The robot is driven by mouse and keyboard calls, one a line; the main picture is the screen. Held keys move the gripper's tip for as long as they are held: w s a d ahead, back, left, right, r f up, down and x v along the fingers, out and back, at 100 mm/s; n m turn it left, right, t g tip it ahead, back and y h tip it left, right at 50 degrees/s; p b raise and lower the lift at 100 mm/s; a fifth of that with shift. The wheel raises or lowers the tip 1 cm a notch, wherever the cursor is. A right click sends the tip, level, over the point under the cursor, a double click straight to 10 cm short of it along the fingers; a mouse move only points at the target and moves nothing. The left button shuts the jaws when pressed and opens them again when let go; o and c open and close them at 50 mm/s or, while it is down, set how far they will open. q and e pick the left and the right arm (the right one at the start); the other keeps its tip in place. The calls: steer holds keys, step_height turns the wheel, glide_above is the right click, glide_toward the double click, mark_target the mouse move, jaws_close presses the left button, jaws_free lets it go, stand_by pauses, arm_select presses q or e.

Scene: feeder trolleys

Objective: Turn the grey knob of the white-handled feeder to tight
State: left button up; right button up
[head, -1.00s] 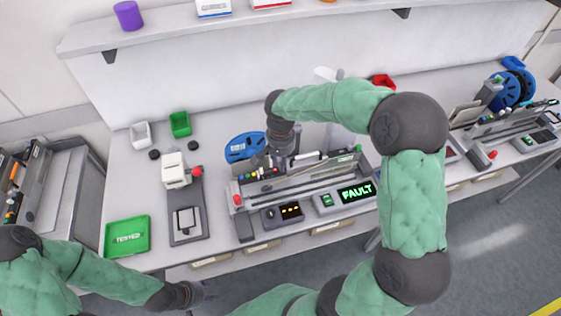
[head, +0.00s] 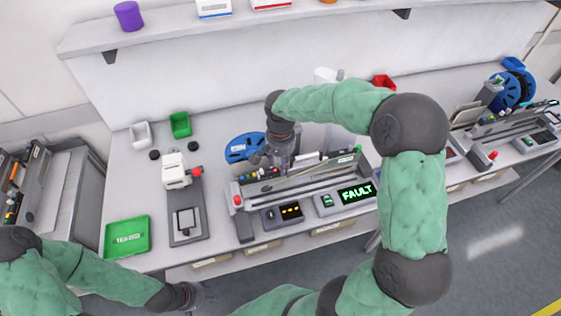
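The white-handled feeder (head: 300,184) lies on the middle of the bench, with a white handle (head: 308,155) and a row of small coloured parts along its back edge. A display on its front edge reads FAULT (head: 356,192). My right gripper (head: 270,162) points down at the back left part of this feeder, beside the white handle. I cannot make out the grey knob; the gripper may cover it. The fingers are too small and dark to tell whether they are open or shut. My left gripper (head: 198,296) hangs in front of the bench, away from the feeder; its finger state is unclear.
A blue reel (head: 243,147) stands behind the feeder's left end. To the left are a white-headed press (head: 176,172), a green tray (head: 127,237) and small green (head: 180,124) and white (head: 140,135) bins. Another feeder (head: 508,128) is on the right.

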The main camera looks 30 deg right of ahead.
mark_target(280, 164)
step_height(280, 164, up, 12)
stand_by(0.6)
stand_by(0.5)
